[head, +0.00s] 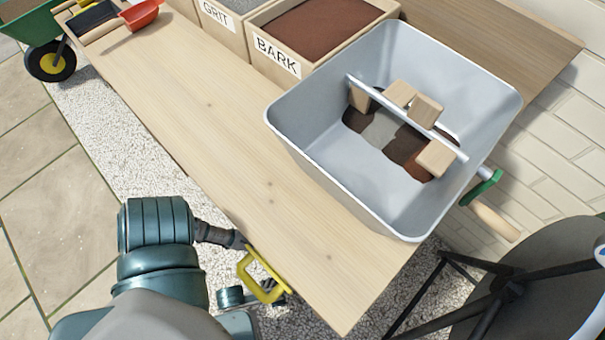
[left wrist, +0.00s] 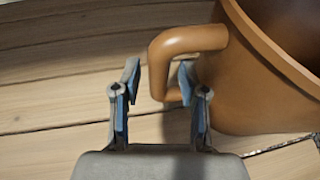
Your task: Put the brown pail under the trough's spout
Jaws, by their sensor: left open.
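The brown pail (left wrist: 265,85) shows at the right of the left wrist view, standing on wooden planks, partly cut off by the frame. Its looped side handle (left wrist: 185,42) points left. My left gripper (left wrist: 158,80) is open, with the upright part of the handle between its two blue-padded fingers. I cannot tell whether either finger touches it. The pale grey trough (head: 310,150) stands at the right of the bench in the head view. I cannot make out its spout. The pail and my left fingers are not discernible in the head view. My right gripper is not in view.
Inside the trough are dark and brown heaps and a bar with wooden paddles. A green crank (head: 483,188) with a wooden grip sticks out on its right. The BARK box (head: 277,57) and GRIT box (head: 215,14) stand behind.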

